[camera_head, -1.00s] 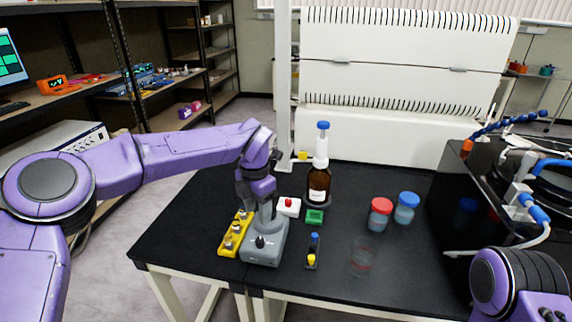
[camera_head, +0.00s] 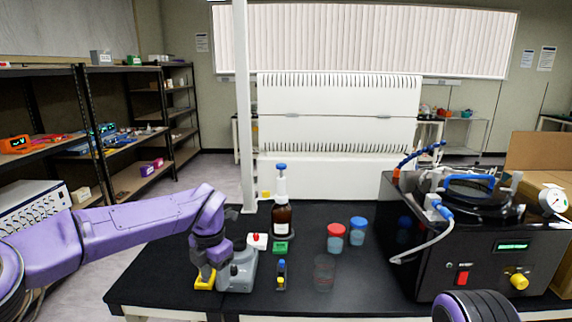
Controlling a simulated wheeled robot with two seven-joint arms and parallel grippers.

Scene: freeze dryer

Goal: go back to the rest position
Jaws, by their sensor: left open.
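My left arm (camera_head: 130,235) is purple and reaches in from the left over the black table. My left gripper (camera_head: 209,262) points down above the yellow rack (camera_head: 205,284), just left of the grey device (camera_head: 240,272). It is open and no object shows in it; its fingertips are partly hard to make out. It hides most of the yellow rack. Only a rounded dark and purple link of my right arm (camera_head: 476,306) shows at the bottom right; its gripper is out of view.
Red-capped (camera_head: 336,238) and blue-capped jars (camera_head: 357,231) and a clear beaker (camera_head: 324,273) stand right. The black freeze dryer (camera_head: 470,250) fills the right end.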

